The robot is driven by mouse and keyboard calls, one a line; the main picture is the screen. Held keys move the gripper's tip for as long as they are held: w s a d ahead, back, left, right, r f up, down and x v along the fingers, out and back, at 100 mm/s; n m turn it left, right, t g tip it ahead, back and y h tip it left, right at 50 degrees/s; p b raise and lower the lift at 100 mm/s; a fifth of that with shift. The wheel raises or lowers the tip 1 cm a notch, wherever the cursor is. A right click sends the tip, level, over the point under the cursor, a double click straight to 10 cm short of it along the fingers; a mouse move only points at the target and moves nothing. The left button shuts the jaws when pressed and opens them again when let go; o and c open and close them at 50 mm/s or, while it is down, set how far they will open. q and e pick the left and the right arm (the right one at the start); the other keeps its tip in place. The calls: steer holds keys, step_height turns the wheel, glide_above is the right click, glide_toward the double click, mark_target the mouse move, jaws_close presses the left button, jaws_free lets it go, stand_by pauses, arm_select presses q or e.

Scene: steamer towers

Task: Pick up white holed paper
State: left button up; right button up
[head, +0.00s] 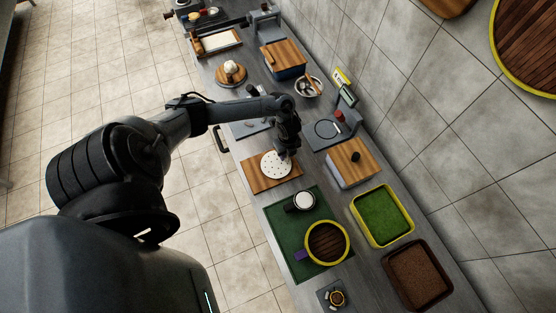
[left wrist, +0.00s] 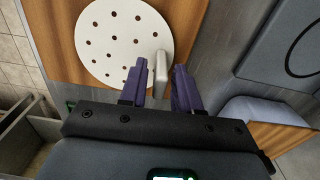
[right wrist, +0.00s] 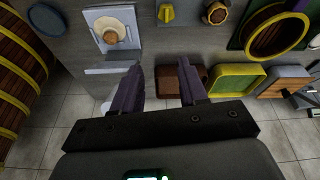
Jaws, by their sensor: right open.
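The white holed paper (head: 272,167) is a round sheet lying on a wooden board (head: 256,182) in the head view. In the left wrist view the paper (left wrist: 105,45) fills the upper left, with a small pale upright tab (left wrist: 160,68) at its right edge. My left gripper (head: 286,154) is low over the paper's far right edge. Its two purple fingers (left wrist: 160,80) stand apart on either side of the tab, with thin gaps showing; whether they touch it is hard to tell. My right gripper (right wrist: 160,78) is open and empty, away from the paper.
A wood-lidded box (head: 352,162) stands right of the board. A green-filled yellow tray (head: 382,216) and a brown tray (head: 417,275) line the wall side.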

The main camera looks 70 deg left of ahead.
arm_select(q)
jaws_close()
steer(key=shift+r, duration=0.2)
steer(key=shift+r+p, duration=0.25)
steer(key=shift+p, duration=0.15)
steer(key=shift+r+p, duration=0.45)
steer(key=shift+p, duration=0.05)
steer(key=shift+r, duration=0.25)
steer(key=shift+r+p, duration=0.7)
steer(key=shift+p, duration=0.25)
steer(key=shift+r+p, duration=1.65)
steer(key=shift+r, duration=0.05)
